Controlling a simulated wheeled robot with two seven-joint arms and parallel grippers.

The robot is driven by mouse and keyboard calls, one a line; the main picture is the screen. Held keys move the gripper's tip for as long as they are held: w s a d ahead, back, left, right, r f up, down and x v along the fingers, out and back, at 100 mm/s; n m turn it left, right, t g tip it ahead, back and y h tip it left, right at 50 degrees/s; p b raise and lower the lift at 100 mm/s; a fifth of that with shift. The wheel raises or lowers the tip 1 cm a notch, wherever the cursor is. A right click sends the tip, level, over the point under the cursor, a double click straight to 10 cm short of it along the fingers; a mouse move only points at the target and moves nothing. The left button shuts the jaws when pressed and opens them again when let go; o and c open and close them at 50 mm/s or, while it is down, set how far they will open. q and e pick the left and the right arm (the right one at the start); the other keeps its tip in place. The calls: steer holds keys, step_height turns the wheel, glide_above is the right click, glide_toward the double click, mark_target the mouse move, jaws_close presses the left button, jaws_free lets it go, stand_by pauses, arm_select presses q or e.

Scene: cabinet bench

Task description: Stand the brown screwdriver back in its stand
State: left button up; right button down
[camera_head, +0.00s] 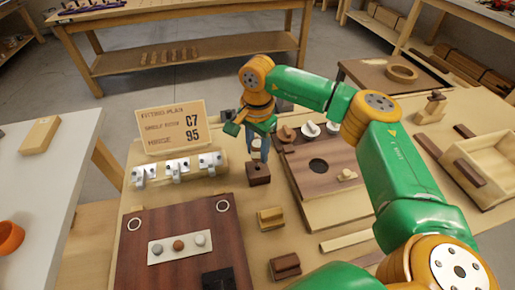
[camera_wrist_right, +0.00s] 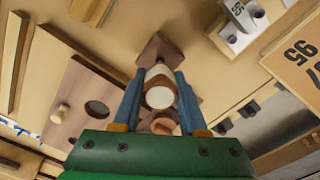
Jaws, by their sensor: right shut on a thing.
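My right gripper (camera_head: 257,150) points down with its blue fingers over a small dark brown block (camera_head: 258,174), which looks like the stand. In the right wrist view the fingers (camera_wrist_right: 160,95) are shut on a white and brown round piece, seen nearly end-on, which looks like the brown screwdriver (camera_wrist_right: 160,96). The brown block (camera_wrist_right: 154,48) lies right beyond it. I cannot tell whether the screwdriver's lower end is in the block or above it. In the head view the fingers mostly hide the screwdriver. My left gripper is not in view.
A sign (camera_head: 171,127) and a row of white hinges (camera_head: 180,168) stand left of the block. A dark panel (camera_head: 185,250) lies in front. A board with a round hole (camera_head: 318,165) is at the right. Two small wooden blocks, one tan (camera_head: 270,218) and one brown (camera_head: 285,266), lie nearer.

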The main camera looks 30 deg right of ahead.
mark_target(258, 143)
steer(key=shift+f+b, duration=1.45)
steer(key=shift+f, duration=0.5)
stand_by(1.3)
jaws_free()
step_height(258, 143, up, 8)
steer(key=p, duration=0.6)
steer(key=shift+f, duration=0.2)
stand_by(0.5)
